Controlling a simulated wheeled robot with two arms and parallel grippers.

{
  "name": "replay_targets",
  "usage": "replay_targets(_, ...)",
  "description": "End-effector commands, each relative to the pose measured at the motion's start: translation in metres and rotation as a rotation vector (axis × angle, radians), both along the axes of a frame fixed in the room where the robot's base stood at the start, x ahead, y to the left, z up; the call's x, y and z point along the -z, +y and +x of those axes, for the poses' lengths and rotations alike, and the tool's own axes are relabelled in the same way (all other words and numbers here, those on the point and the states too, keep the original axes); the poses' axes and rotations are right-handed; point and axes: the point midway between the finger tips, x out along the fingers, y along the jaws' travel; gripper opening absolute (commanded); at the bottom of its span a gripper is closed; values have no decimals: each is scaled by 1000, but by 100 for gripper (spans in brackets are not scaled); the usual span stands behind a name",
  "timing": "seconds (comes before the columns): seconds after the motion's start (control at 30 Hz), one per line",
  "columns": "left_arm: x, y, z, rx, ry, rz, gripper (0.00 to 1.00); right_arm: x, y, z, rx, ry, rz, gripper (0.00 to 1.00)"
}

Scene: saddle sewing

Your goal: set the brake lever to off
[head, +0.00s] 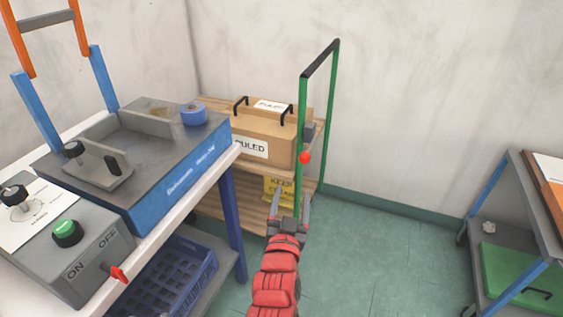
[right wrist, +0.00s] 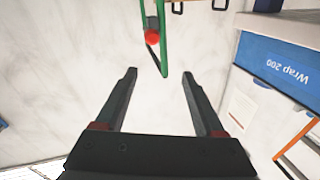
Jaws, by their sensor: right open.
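A red ball knob (head: 305,157) sits beside a small grey block (head: 309,132) on the green handle frame (head: 334,110) of a wooden cart. The knob also shows in the right wrist view (right wrist: 152,37), beyond my fingertips. A red lever (head: 119,274) is on the front of a grey control box (head: 62,262) marked ON and OFF; it points down and right, below the OFF side. I cannot tell which one is the brake lever. My right gripper (head: 291,196) is open and empty, below the knob in the picture and apart from it. My left gripper is out of view.
The cart carries a cardboard box (head: 262,132) and a yellow sign (head: 280,190). The workbench at left holds a blue-grey machine (head: 175,172) and a tape roll (head: 194,114); a blue crate (head: 172,285) is below. A shelf rack (head: 515,215) stands right. Floor between is clear.

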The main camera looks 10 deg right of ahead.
Motion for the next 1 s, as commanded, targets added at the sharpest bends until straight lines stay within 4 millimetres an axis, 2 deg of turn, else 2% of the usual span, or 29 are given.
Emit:
replay_targets(0.03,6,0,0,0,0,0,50,11,-6,-2,20,26,23,71)
replay_targets(0.1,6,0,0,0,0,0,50,15,-11,-3,39,45,37,71)
replay_targets(0.23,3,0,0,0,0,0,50,14,-17,5,45,49,41,71)
replay_targets(0.37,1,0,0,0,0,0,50,13,-25,22,47,49,38,71)
replay_targets(0.8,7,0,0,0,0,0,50,15,-63,114,43,48,35,71)
replay_targets(1.0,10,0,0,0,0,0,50,15,-73,143,40,48,34,71)
